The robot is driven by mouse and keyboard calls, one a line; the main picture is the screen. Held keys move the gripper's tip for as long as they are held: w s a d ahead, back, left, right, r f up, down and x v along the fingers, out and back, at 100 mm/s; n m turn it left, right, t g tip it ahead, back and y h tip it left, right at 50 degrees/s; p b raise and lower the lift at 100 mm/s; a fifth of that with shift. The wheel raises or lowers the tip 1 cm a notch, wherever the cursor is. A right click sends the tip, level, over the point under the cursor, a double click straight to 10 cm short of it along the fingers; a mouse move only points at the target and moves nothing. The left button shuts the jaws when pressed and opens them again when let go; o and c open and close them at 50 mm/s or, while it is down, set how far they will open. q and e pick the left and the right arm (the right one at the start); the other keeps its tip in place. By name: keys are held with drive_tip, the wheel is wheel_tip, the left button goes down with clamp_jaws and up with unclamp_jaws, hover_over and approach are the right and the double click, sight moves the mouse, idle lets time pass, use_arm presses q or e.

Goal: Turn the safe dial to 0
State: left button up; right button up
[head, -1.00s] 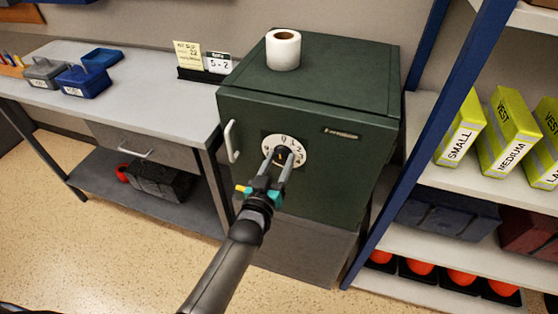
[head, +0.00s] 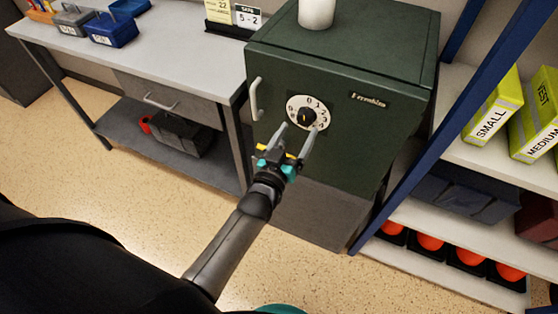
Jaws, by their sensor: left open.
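The green safe (head: 350,150) stands in the middle of the head view, with a pale vertical handle (head: 257,99) on the left of its front. The safe dial (head: 307,113) is a white numbered disc with a black knob at its centre. The 0 shows at the top of the disc, and a light mark on the knob points roughly up towards it; its exact alignment is too small to tell. My left gripper (head: 297,143) is open and empty, just below and in front of the knob, apart from it.
A white roll (head: 316,13) stands on the safe. A grey desk (head: 190,65) with blue and grey bins is at left. A blue-framed shelf (head: 405,150) with yellow vest boxes (head: 493,105) and orange items is at right. Open speckled floor (head: 100,185) lies in front.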

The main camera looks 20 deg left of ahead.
use_arm(q)
drive_tip(key=s+p, duration=0.1)
drive_tip(key=s, duration=1)
drive_tip(key=shift+s+a, duration=0.15)
drive_tip(key=shift+a, duration=0.05)
drive_tip(key=s+d+f+m+g+h+b, duration=0.1)
drive_tip(key=s+f+g, duration=0.35)
drive_tip(key=f, duration=0.85)
drive_tip(key=s+f+m+g+b, duration=0.1)
drive_tip(key=s+f+g, duration=0.35)
drive_tip(key=f, duration=0.75)
drive_tip(key=s+a+f+m+g, duration=0.1)
drive_tip(key=s+a+f+g, duration=0.1)
drive_tip(key=s+f+g, duration=0.2)
drive_tip(key=s+a+f+m+g+y+b, duration=0.1)
drive_tip(key=s+f+g, duration=0.3)
drive_tip(key=s+f, duration=0.6)
drive_tip(key=s+a, duration=0.1)
drive_tip(key=s, duration=0.7)
drive_tip(key=shift+s+a+f+y, duration=0.2)
drive_tip(key=shift+a+f+y, duration=0.1)
drive_tip(key=shift+a+f, duration=0.1)
